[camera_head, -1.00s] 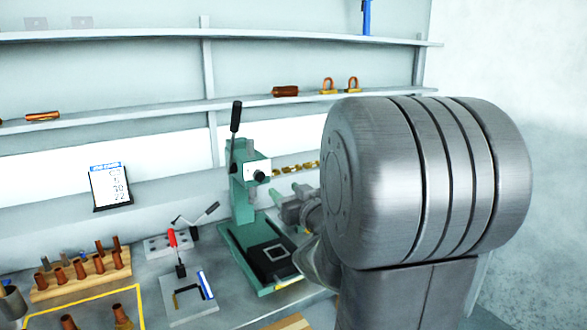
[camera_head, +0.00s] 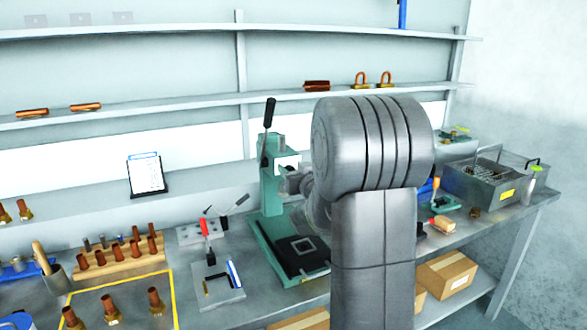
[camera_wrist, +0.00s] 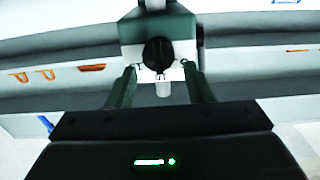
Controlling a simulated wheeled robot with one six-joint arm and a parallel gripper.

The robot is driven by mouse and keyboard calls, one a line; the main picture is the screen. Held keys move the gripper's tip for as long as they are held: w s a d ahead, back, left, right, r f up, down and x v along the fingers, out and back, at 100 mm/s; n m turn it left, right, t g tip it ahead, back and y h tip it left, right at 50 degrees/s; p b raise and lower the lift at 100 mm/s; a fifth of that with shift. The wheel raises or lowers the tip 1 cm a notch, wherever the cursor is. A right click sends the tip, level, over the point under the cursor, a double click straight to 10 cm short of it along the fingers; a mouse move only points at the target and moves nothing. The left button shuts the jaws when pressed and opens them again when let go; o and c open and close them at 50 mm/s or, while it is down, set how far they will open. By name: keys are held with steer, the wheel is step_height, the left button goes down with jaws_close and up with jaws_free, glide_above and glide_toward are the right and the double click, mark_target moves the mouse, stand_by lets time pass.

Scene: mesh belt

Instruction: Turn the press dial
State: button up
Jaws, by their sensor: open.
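The green press (camera_head: 271,190) stands on the bench with its black-handled lever raised. Its dial (camera_wrist: 158,53) is a round black knob on a white marked face (camera_wrist: 181,73), seen in the wrist view. In the head view my arm hides the dial, and only part of the white face shows. My gripper (camera_wrist: 160,70) is open in front of the press head, its two dark green fingers pointing at the face. The dial lies between the fingertips in the wrist picture, one finger to each side. Contact cannot be told. Nothing is held.
A toggle clamp fixture (camera_head: 218,283) with a red handle stands left of the press. A wooden block (camera_head: 120,257) with copper pieces is further left. A grey crate (camera_head: 490,181) stands on the bench at right. A shelf (camera_head: 200,106) runs behind.

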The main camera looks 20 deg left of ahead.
steer(key=c, duration=1)
steer(key=shift+o, duration=0.2)
steer(key=shift+f+b, duration=0.1)
steer(key=shift+b, duration=0.25)
steer(key=n+b, duration=0.1)
steer(key=b, duration=0.1)
steer(key=n+b, duration=0.1)
steer(key=b, duration=0.1)
steer(key=shift+s+a+f, duration=0.15)
steer(key=shift+f, duration=0.15)
steer(key=n+b, duration=0.3)
steer(key=b, duration=0.2)
steer(key=shift+s+a+f+n, duration=0.15)
steer(key=shift+n, duration=0.25)
steer(key=n+b, duration=0.1)
steer(key=n, duration=0.1)
steer(key=n+b, duration=0.1)
steer(key=b, duration=0.1)
steer(key=n+b, duration=0.2)
steer(key=shift+s+a+n, duration=0.2)
steer(key=shift+s+n, duration=0.05)
steer(key=shift+n, duration=0.05)
